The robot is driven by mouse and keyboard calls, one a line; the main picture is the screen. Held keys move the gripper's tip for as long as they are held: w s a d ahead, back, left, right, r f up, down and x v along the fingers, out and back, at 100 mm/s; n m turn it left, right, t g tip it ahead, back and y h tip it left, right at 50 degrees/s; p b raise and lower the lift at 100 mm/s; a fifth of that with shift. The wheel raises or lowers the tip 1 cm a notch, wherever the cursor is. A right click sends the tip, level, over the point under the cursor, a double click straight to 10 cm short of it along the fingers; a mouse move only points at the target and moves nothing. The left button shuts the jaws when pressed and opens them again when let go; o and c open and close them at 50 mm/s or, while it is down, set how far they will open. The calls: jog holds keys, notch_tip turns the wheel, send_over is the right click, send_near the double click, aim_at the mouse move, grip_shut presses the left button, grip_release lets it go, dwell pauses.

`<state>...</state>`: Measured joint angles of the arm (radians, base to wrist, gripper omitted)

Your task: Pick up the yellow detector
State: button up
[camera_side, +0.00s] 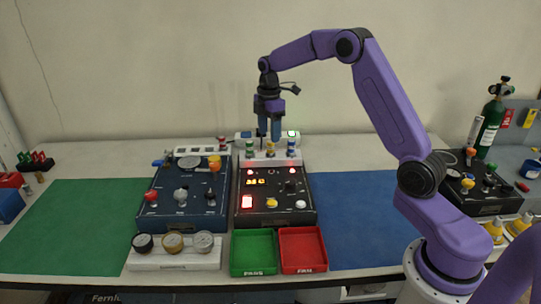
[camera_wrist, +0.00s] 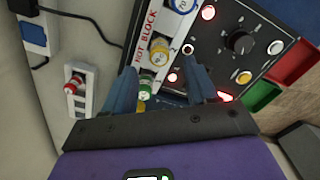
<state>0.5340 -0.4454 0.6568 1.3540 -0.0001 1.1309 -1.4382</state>
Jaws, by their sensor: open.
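The yellow detector (camera_side: 270,149) stands upright in the white hot block (camera_side: 262,160) behind the dark control panel. It also shows in the wrist view (camera_wrist: 159,56), between the green detector (camera_wrist: 146,87) and the blue detector (camera_wrist: 181,5). My gripper (camera_side: 268,139) points down just above the yellow detector. In the wrist view my gripper (camera_wrist: 162,80) has its two blue fingers apart with nothing held. The fingers appear on either side of the yellow detector's row; whether they reach down around it I cannot tell.
The green detector (camera_side: 249,149) and blue detector (camera_side: 291,146) flank the yellow one closely. A white rack (camera_side: 190,151) with a red-topped detector (camera_side: 221,143) is to the left. A green tray (camera_side: 254,272) and red tray (camera_side: 303,269) lie in front. A green mat (camera_side: 75,225) and blue mat (camera_side: 355,220) are clear.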

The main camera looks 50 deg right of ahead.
aim_at(270, 144)
jog(key=shift+s+d+f, duration=0.1)
jog(key=shift+d+f, duration=0.05)
jog(key=shift+f, duration=1.2)
jog(key=shift+d+f, duration=0.1)
jog(key=shift+f, duration=1.25)
grip_shut()
jog(key=shift+r, duration=0.1)
